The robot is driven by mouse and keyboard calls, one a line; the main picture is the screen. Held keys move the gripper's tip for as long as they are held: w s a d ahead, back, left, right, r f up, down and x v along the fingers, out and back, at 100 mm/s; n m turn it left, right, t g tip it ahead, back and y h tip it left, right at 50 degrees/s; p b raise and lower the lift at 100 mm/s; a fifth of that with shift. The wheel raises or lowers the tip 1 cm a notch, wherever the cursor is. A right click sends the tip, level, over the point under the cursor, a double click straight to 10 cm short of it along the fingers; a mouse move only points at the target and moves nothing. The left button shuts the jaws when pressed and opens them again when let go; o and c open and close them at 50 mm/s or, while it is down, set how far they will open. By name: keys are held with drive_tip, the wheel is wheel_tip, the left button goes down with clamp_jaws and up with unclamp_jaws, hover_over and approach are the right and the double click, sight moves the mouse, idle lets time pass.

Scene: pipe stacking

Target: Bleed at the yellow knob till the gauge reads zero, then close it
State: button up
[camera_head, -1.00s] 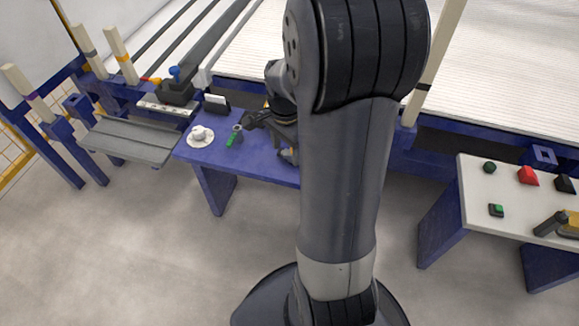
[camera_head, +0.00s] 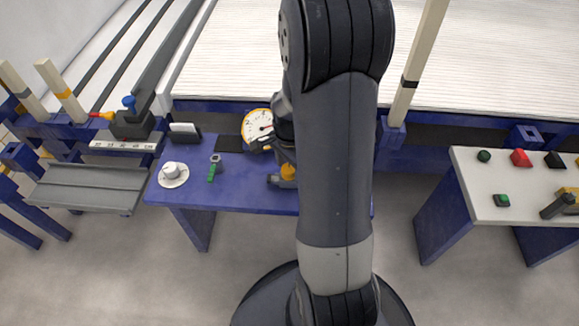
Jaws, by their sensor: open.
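The pressure gauge (camera_head: 257,124) has a white dial, a yellow rim and a red needle. It stands at the back of the blue bench, just left of my arm. The needle points roughly right; its exact reading is too small to tell. The yellow knob (camera_head: 288,172) sits on a grey fitting (camera_head: 274,181) in front of the gauge, partly covered by my arm. My gripper (camera_head: 284,151) is open, close to the knob and mostly hidden behind my arm link. I cannot tell whether it touches the knob.
A grey tray (camera_head: 85,188) lies left. A white-topped table (camera_head: 480,185) with coloured buttons stands right.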

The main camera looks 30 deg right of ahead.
drive_tip(key=shift+c, duration=0.2)
drive_tip(key=c, duration=1)
drive_tip(key=shift+o, duration=0.2)
drive_tip(key=shift+r, duration=0.1)
drive_tip(key=n+p, duration=0.1)
drive_tip(key=n, duration=0.2)
drive_tip(key=shift+n, duration=0.4)
drive_tip(key=n+p, duration=0.1)
drive_tip(key=n, duration=0.4)
drive_tip(key=shift+a+p, duration=0.1)
drive_tip(key=shift+p, duration=0.3)
drive_tip(key=n, duration=0.5)
drive_tip(key=shift+w+p, duration=0.1)
drive_tip(key=shift+p, duration=0.3)
drive_tip(key=shift+n, duration=2)
